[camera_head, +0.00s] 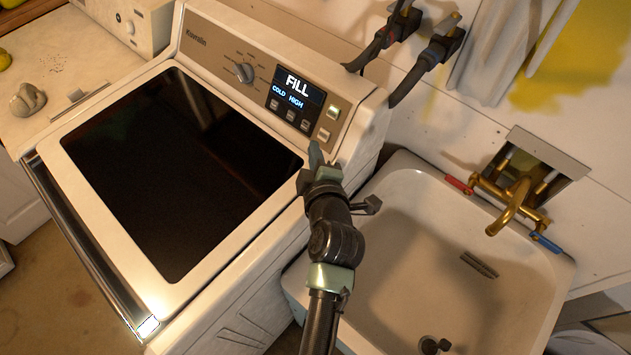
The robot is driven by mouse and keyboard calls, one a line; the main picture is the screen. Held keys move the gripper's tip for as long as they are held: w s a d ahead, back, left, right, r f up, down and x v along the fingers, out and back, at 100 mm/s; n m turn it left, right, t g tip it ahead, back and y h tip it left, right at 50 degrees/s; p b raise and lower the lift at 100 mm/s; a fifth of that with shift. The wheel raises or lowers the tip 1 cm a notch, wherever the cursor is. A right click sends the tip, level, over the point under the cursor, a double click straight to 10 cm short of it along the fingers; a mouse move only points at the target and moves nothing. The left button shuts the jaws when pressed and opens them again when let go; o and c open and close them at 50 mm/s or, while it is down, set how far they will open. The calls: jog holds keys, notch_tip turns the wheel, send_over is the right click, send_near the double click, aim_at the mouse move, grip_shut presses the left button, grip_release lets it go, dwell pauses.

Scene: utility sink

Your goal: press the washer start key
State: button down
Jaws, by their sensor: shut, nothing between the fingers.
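The washer (170,75) is a white top-loader with a dark glass lid, at the left and middle of the head view. Its sloped control panel (215,50) has a round dial (245,73) and a lit display (297,90) reading "FILL", "COLD" and "HIGH". Several small grey keys sit below the display. My gripper (315,148) is shut and empty, just below the lower key in the picture; contact cannot be told.
A white utility sink (400,250) with a brass faucet (512,205) stands right of the washer. Dark hoses (410,80) rise behind the panel's right end. Another white appliance (125,20) is at the upper left.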

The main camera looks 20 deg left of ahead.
jog(key=shift+s+d+r, duration=0.15)
jog(key=shift+s+d, duration=0.2)
jog(key=shift+s, duration=0.3)
jog(key=shift+s+d+b, duration=0.15)
jog(key=shift+d+b, duration=0.05)
jog(key=shift+b, duration=0.15)
jog(key=shift+b+v, duration=0.5)
jog(key=shift+v, duration=1.85)
jog(key=shift+s+r, duration=0.1)
jog(key=shift+r, duration=0.1)
